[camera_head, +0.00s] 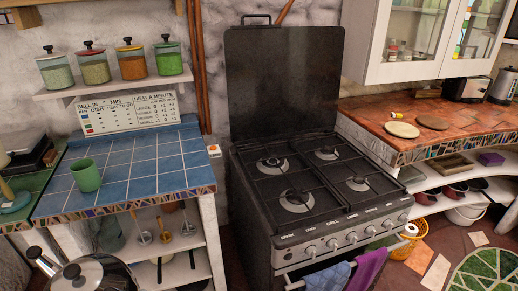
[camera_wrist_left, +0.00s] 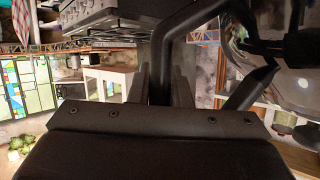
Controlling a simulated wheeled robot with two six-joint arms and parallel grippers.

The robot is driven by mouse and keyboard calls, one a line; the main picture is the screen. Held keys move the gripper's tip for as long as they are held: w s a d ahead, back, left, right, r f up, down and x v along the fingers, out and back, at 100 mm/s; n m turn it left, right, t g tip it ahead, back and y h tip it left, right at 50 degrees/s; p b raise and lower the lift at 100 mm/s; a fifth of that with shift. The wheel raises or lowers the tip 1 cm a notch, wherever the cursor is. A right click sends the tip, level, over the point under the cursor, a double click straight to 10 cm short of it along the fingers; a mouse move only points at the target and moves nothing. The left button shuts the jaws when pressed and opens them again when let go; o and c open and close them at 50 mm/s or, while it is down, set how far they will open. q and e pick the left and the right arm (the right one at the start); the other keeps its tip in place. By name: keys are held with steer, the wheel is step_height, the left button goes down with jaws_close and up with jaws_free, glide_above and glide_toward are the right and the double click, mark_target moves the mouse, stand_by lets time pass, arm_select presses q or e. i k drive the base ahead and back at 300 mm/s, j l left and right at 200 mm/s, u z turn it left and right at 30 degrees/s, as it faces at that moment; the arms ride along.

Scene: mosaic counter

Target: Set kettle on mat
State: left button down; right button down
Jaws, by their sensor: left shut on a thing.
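A shiny steel kettle (camera_head: 105,275) with a dark lid knob shows at the bottom left of the head view, cut off by the frame edge. It also fills the upper right of the left wrist view (camera_wrist_left: 292,75). My left gripper (camera_wrist_left: 160,80) is shut on the kettle's black handle (camera_wrist_left: 182,30). In the head view this gripper is not visible. The kettle is far from both. My right gripper is in neither view.
A black stove (camera_head: 320,190) with a raised lid stands between the kettle and the mats. A blue tiled counter (camera_head: 140,165) holds a green mug (camera_head: 86,175). A toaster (camera_head: 467,88) and another kettle (camera_head: 503,86) stand at the back right. A white cabinet (camera_head: 375,65) hangs above the right counter.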

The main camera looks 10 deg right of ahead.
mark_target(434, 121)
steer(key=i+l+z, duration=0.1)
steer(key=l+z, duration=0.3)
steer(key=i+l+z, duration=0.1)
steer(key=l+z, duration=0.15)
steer(key=z, duration=0.15)
steer(key=i+l+z, duration=0.35)
steer(key=i+l, duration=0.2)
steer(key=i+l+z, duration=0.15)
steer(key=i+l, duration=1)
steer(key=l, duration=0.15)
